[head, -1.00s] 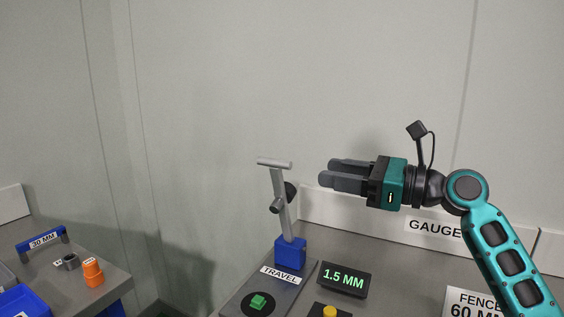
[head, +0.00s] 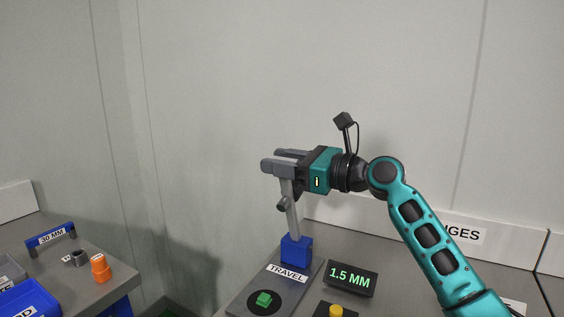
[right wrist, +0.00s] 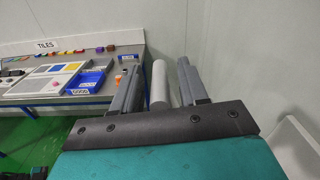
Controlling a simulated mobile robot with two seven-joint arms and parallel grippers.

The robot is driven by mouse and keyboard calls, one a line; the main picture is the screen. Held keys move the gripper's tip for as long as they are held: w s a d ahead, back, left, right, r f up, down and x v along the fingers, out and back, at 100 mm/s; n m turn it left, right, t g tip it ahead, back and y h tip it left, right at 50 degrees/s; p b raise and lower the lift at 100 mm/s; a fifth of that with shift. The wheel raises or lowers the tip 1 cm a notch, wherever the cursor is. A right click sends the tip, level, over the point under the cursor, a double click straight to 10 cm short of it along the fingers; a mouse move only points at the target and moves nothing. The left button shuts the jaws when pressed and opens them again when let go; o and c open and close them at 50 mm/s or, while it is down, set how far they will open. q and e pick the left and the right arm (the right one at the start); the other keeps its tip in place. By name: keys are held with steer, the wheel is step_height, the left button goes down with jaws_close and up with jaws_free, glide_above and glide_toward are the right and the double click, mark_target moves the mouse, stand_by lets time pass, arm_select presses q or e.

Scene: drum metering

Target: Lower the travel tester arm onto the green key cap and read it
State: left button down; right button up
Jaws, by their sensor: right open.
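The travel tester arm (head: 293,220) stands raised, a grey bar rising from a blue block (head: 296,251) on the TRAVEL plate (head: 252,285). My right gripper (head: 274,161) is open at the top of the arm, around its cross handle. In the right wrist view the grey handle (right wrist: 158,85) lies between the two fingers, with a gap visible on the right side. The green key cap (head: 264,299) sits on a black disc at the front of the plate. The display (head: 349,278) reads 1.5 MM. My left gripper is not in view.
A yellow button (head: 336,311) is near the bottom edge. A side table at the left holds an orange part (head: 100,268), a grey ring (head: 79,257), a 30 MM gauge (head: 51,236) and a blue bin (head: 28,300). A wall stands behind the tester.

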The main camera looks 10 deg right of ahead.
jaws_close()
stand_by(0.5)
steer(key=shift+s+a+f+p, duration=0.1)
steer(key=shift+s+a+p, duration=0.1)
steer(key=shift+s+p, duration=0.15)
steer(key=s+a+f+n+p, duration=0.4)
steer(key=s+a+f+p, duration=0.2)
steer(key=s+f, duration=0.2)
steer(key=shift+s+a+f, duration=0.15)
steer(key=shift+s+f, duration=0.2)
steer(key=shift+s, duration=0.4)
